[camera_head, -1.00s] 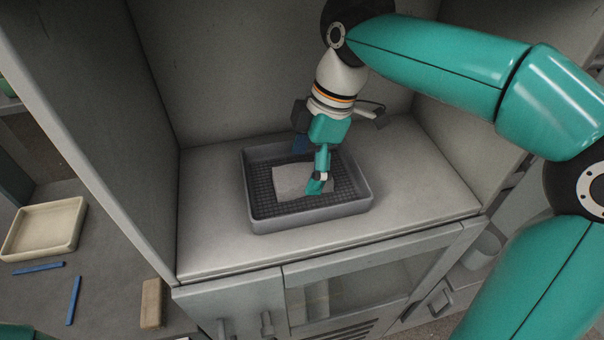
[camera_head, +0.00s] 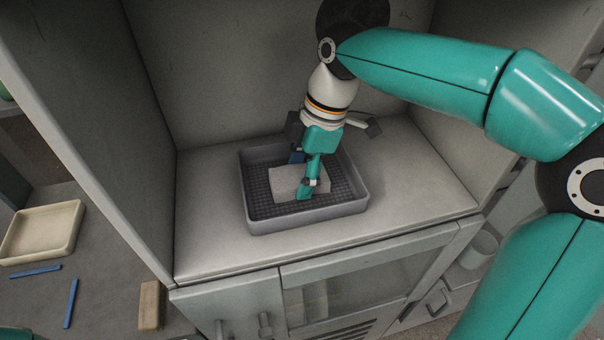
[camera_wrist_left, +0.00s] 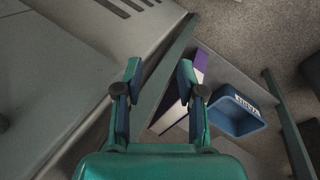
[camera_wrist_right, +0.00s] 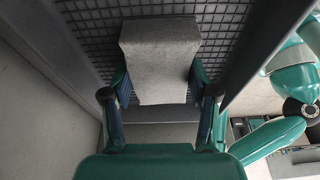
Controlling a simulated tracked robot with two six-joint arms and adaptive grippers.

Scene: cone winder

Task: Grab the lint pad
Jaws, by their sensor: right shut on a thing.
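The lint pad (camera_head: 287,181) is a light grey flat piece at the dark grey tray (camera_head: 310,218) with a gridded floor. My right gripper (camera_head: 305,188) reaches down into the tray and is shut on the pad. In the right wrist view the pad (camera_wrist_right: 160,62) sits between the two fingers (camera_wrist_right: 160,100), with its wider end beyond them over the grid. I cannot tell whether the pad still touches the tray floor. My left gripper (camera_wrist_left: 157,75) is open and empty, away from the tray, with its fingers spread.
The tray stands on a grey shelf (camera_head: 420,195) between side walls and a back wall. At the left, a lower surface holds a cream tray (camera_head: 42,232), blue strips (camera_head: 71,303) and a tan block (camera_head: 151,305). A blue bin (camera_wrist_left: 235,115) shows in the left wrist view.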

